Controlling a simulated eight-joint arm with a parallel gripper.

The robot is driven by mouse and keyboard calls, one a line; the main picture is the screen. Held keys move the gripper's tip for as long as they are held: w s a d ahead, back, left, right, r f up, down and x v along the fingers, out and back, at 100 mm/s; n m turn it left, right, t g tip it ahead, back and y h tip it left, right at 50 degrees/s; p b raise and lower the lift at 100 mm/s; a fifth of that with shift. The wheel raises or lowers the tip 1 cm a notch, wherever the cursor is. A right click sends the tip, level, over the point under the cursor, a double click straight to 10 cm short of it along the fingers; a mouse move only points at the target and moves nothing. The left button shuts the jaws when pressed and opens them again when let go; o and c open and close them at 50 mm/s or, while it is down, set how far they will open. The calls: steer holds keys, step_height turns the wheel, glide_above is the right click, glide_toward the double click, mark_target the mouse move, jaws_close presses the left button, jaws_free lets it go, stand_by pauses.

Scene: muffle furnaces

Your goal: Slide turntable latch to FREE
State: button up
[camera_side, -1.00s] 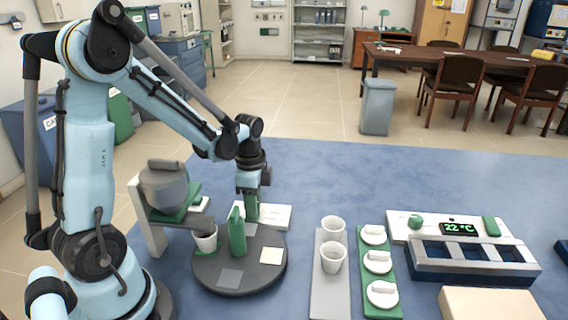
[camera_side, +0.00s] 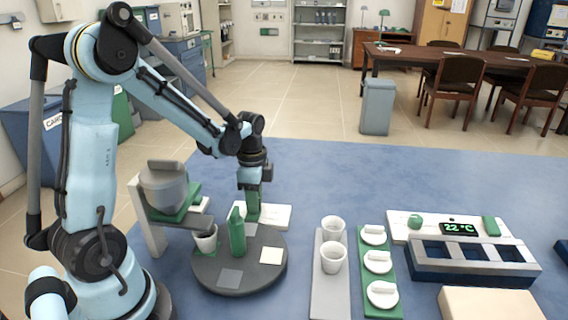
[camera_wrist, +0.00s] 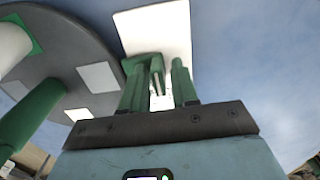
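The round dark turntable (camera_side: 228,262) stands on the blue bench in the side view, with a green upright post (camera_side: 237,235) and a white cup (camera_side: 206,240) on it. A white plate (camera_side: 276,212) lies at its far edge; it also shows in the wrist view (camera_wrist: 170,28). My gripper (camera_side: 253,212) points down over this plate. In the wrist view its two green fingers (camera_wrist: 158,85) are apart, with a slim green piece (camera_wrist: 157,70), seemingly the latch handle, between them. A gap shows on its right side; contact on the left is unclear. Latch markings are not readable.
A grey vessel (camera_side: 165,188) on a stand is left of the turntable. The bench behind is clear.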

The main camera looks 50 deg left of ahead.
steer(key=shift+d+f, duration=0.2)
steer(key=shift+f, duration=0.2)
steer(key=shift+s+a+r, duration=0.1)
steer(key=shift+a+r, duration=0.05)
steer(key=shift+r, duration=3.3)
steer(key=s+d+r+n+t, duration=0.2)
steer(key=d+n+t, duration=0.1)
steer(key=d, duration=0.3)
steer(key=s+d+r+n+t, duration=0.2)
steer(key=d+r+n+t, duration=0.1)
steer(key=d+n, duration=0.3)
steer(key=shift+s+d+t, duration=0.15)
steer(key=shift+s+t, duration=0.15)
steer(key=shift+t, duration=0.4)
